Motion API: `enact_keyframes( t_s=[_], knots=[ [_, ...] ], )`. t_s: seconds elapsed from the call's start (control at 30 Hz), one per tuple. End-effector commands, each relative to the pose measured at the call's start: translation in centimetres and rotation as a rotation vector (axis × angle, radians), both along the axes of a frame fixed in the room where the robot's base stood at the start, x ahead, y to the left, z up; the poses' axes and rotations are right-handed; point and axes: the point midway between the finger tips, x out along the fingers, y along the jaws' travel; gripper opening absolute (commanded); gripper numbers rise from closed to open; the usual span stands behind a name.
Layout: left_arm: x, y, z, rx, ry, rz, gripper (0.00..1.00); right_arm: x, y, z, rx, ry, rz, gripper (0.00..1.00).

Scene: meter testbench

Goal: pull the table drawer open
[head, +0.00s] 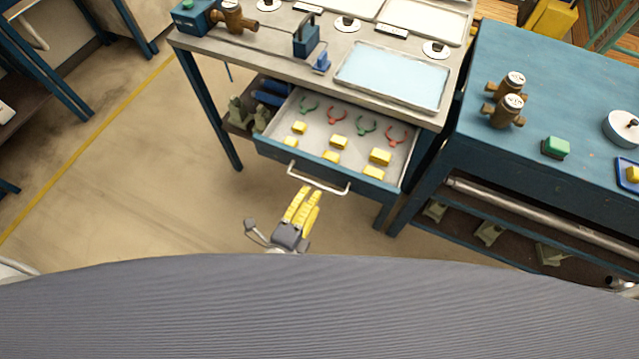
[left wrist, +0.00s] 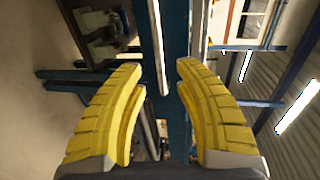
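The table drawer (head: 335,148) is pulled out from under the grey-topped bench, so its inside shows in the head view. Its pale bar handle (head: 322,183) runs along the blue front. My left gripper (head: 305,192) has yellow fingers pointing at the handle, with the tips close to its left half. In the left wrist view the fingers (left wrist: 160,68) are spread apart, and the light handle bar (left wrist: 158,50) shows in the gap between them. I cannot tell whether a finger touches it. My right gripper is not in view.
The drawer holds several yellow blocks (head: 380,156) and red and green hook-shaped pieces (head: 366,124). A light-blue tray (head: 395,77) lies on the bench top. A blue table (head: 560,100) stands close on the right. The floor (head: 150,190) left of the drawer is clear.

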Motion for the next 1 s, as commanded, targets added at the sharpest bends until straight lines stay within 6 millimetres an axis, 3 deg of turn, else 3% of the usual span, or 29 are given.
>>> enact_keyframes(
  t_s=[0.2, 0.4, 0.93, 1.0],
  knots=[
    [2.9, -1.2, -0.6, 0.001, -0.001, 0.001, 0.32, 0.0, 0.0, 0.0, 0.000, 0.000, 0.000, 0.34],
    [4.4, -1.8, -1.0, 0.002, -0.001, 0.001, 0.32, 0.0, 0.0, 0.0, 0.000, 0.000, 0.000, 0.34],
    [5.1, -2.1, -1.2, 0.001, 0.001, 0.000, 0.33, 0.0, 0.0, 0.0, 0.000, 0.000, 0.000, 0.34],
    [5.1, -2.1, -1.2, 0.001, 0.001, 0.000, 0.25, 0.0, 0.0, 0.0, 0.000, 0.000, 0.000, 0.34]
  ],
)
